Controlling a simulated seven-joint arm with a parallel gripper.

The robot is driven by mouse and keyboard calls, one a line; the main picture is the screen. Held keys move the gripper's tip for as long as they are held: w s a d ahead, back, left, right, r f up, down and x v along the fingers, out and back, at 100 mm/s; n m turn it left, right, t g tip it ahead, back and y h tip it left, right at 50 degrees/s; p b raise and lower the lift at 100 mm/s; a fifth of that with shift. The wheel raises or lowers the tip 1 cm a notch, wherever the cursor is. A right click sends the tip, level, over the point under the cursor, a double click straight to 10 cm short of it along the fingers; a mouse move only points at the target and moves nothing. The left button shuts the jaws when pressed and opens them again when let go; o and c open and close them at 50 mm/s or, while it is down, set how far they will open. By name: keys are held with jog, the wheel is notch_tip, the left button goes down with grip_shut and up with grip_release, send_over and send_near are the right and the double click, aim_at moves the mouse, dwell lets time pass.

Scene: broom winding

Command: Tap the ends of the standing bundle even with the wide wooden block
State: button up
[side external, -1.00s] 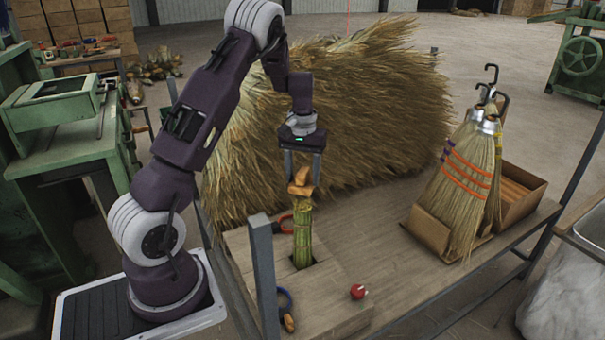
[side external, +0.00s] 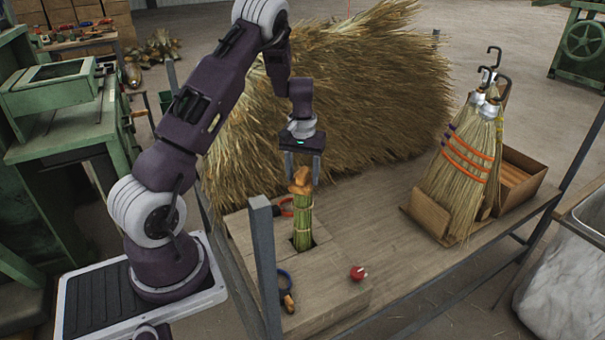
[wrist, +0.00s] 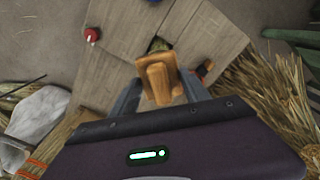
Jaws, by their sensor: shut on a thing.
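The standing bundle (side external: 303,222) is a green, tied sheaf upright in a square hole in the wooden bench top (side external: 335,268). The wooden block (side external: 299,180) is orange-brown and sits right at the bundle's top end; it looks in contact, though I cannot be sure. My gripper (side external: 303,170) points down and is shut on the block. In the wrist view the block (wrist: 160,82) is between my two fingers and hides most of the bundle, with only a dark bit of the hole and some green showing behind it.
A red-and-white round item (side external: 357,273) lies right of the hole. A big straw heap (side external: 350,100) stands behind. Finished brooms (side external: 465,160) and a cardboard box (side external: 522,180) stand right. A grey post (side external: 264,260) rises in front.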

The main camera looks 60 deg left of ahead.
jog(key=shift+f, duration=0.6)
dwell(1.2)
jog(key=shift+r, duration=3.55)
jog(key=shift+f, duration=0.1)
jog(key=shift+f, duration=2.9)
jog(key=shift+f, duration=0.6)
jog(key=shift+r, duration=3.6)
